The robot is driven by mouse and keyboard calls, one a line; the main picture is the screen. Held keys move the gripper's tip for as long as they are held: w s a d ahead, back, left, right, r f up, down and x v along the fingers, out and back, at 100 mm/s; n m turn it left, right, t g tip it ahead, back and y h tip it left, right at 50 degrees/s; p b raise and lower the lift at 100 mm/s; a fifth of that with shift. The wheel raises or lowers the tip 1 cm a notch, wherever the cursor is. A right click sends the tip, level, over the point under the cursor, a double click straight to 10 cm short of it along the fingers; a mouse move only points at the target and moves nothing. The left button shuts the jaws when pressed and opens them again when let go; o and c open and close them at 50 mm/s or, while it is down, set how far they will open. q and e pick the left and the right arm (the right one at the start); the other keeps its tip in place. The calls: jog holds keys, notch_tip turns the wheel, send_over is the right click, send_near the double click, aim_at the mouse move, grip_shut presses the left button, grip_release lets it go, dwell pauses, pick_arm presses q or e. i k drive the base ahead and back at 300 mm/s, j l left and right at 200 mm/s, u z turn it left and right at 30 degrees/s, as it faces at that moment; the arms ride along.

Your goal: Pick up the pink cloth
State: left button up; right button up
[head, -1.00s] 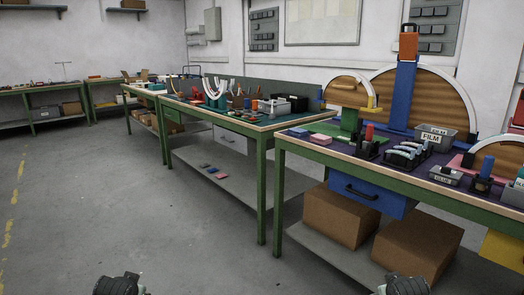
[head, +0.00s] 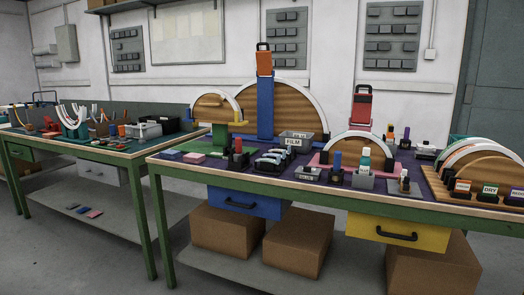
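A small flat pink piece (head: 195,158), folded-cloth-like, lies near the front left corner of the near workbench (head: 250,183). A similar blue piece (head: 171,155) lies just left of it. Another small flat pink piece (head: 94,214) lies on the lower shelf of the left bench, beside a few darker flat pieces (head: 77,208). At this size I cannot tell for sure which of the pink pieces is cloth. Neither of my grippers is in view.
Behind the pink piece on the bench are a green base (head: 207,146) and a black holder (head: 238,158). A FILM bin (head: 296,143), wooden arcs and bottles crowd the bench further right. Cardboard boxes (head: 228,231) sit below. Floor is clear at the lower left.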

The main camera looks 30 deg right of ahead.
aim_at(192, 157)
jog(key=z, duration=1)
jog(key=i+j+z, duration=0.15)
jog(key=j+z, duration=0.2)
jog(key=j, duration=0.9)
jog(key=j+z, duration=0.35)
jog(key=j, duration=0.95)
